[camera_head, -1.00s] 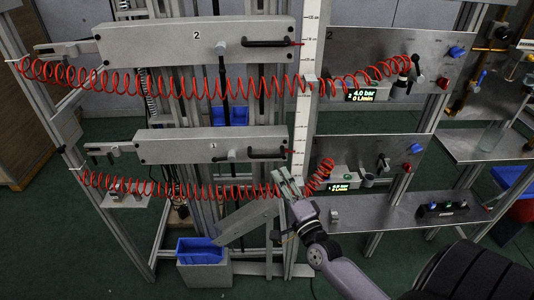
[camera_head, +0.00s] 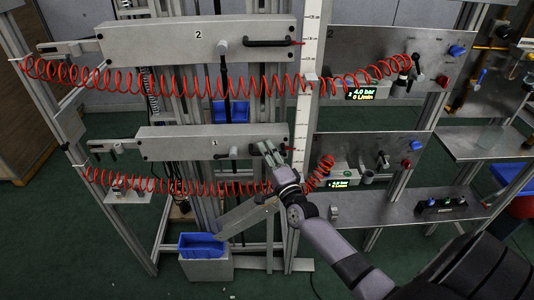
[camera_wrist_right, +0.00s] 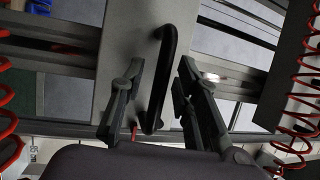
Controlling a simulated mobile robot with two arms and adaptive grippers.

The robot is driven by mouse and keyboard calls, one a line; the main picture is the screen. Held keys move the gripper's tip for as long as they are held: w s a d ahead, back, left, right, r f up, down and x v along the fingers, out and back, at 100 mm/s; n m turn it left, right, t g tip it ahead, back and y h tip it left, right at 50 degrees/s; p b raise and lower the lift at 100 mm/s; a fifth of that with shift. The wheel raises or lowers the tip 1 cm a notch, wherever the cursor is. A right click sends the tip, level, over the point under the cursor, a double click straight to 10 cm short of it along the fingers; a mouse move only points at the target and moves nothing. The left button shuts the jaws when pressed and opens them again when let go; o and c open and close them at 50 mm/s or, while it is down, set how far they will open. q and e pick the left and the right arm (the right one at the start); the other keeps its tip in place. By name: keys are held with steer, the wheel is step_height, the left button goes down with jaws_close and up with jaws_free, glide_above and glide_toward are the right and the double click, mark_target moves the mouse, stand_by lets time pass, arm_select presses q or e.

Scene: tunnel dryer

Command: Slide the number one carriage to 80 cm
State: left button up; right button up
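The number one carriage (camera_head: 180,146) is the lower long grey plate marked 1. It also shows in the wrist view (camera_wrist_right: 125,45). A black bar handle (camera_wrist_right: 167,60) is fixed near its right end. My right gripper (camera_head: 267,147) is at that end, in front of the handle. In the wrist view the right gripper (camera_wrist_right: 158,78) is open, with one finger on each side of the handle; contact is not clear. The white vertical scale (camera_head: 302,120) stands just right of the carriage; its figures are too small to read. My left gripper is not in view.
The number two carriage (camera_head: 150,42) hangs above. Red coiled hoses (camera_head: 140,83) sag below both carriages, the lower one close to my right wrist. A grey panel (camera_head: 400,152) with valves and a display stands right. A blue bin (camera_head: 200,245) sits below.

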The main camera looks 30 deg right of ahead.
jaws_close()
stand_by(0.6)
